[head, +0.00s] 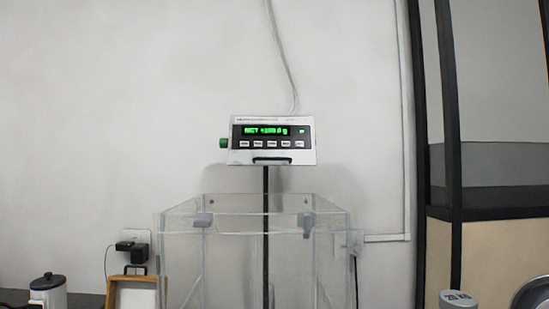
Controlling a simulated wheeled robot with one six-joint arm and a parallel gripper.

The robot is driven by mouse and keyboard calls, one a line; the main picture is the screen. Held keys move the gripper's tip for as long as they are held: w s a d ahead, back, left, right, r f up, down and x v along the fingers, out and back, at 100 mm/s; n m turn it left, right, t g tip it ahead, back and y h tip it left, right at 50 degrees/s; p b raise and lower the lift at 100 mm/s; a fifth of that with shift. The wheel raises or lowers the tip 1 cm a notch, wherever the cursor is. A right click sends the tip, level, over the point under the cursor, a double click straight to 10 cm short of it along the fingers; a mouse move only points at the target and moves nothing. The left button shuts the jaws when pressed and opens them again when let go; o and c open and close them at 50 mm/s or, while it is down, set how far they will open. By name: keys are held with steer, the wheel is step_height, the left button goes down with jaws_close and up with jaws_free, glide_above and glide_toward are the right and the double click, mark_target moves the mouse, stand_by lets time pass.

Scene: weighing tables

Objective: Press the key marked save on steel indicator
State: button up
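The steel indicator (273,161) stands on a dark post in the middle of the head view. It has a pale metal case with a dark front panel. Its lit green display (265,131) shows a weight reading in grams, too small to read surely. Below the display is a row of several small pale keys (271,144). Their markings are too small to read, so I cannot tell which one is save. A green knob or plug sits on the case's left side. My gripper is not in view.
A clear open-topped box (230,260) stands around the post below the indicator. A wooden frame (116,290), a grey canister (48,293) and a wall socket with black plugs (133,246) are at left. A grey weight (458,299) and a dark-framed partition (450,150) are at right.

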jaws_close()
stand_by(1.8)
